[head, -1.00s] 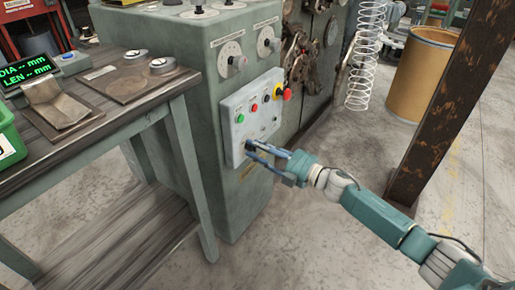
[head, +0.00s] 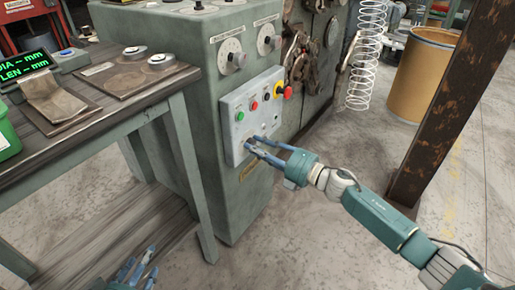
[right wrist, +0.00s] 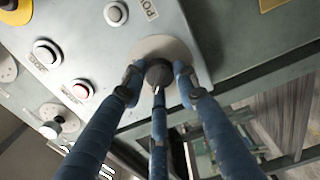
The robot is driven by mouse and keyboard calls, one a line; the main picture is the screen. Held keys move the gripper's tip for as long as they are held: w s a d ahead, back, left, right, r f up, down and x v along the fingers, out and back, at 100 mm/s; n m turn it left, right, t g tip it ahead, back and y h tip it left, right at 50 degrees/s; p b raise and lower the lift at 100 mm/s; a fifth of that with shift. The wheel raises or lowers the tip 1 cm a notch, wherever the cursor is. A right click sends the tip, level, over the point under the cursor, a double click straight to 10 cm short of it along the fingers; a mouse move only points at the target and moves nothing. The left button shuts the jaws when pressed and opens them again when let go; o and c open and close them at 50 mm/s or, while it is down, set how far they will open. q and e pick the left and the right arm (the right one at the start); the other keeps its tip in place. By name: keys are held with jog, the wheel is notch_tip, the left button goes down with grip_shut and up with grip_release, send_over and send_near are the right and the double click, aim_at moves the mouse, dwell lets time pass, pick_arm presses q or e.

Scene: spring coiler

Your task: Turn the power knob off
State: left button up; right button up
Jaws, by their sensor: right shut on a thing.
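The power knob (right wrist: 158,73) is a small dark round knob on a pale disc, with a partly visible label starting "PO" near it. It sits on the light grey control panel (head: 240,102) on the green machine's side. My right gripper (head: 249,146) reaches the panel's lower part. In the right wrist view its blue fingers (right wrist: 158,82) close around the knob from both sides and below. In the head view the fingers mostly hide the knob. My left gripper (head: 138,270) is low at the bottom left, fingers spread and empty, away from the panel.
Green (head: 239,117), red (head: 254,106) and other buttons sit above the knob, with a yellow and red switch (head: 284,91) at the panel's upper right. A workbench (head: 110,105) stands left. A rusty post (head: 450,110) and a drum (head: 418,75) stand right.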

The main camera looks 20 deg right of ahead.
jog(key=shift+s+a+f, duration=0.2)
jog(key=shift+a, duration=0.15)
jog(key=o, duration=0.9)
jog(key=shift+c, duration=0.2)
jog(key=shift+o, duration=1.4)
jog(key=shift+r, duration=0.1)
jog(key=shift+d, duration=0.15)
jog(key=v, duration=1.1)
jog(key=shift+s+d, duration=0.3)
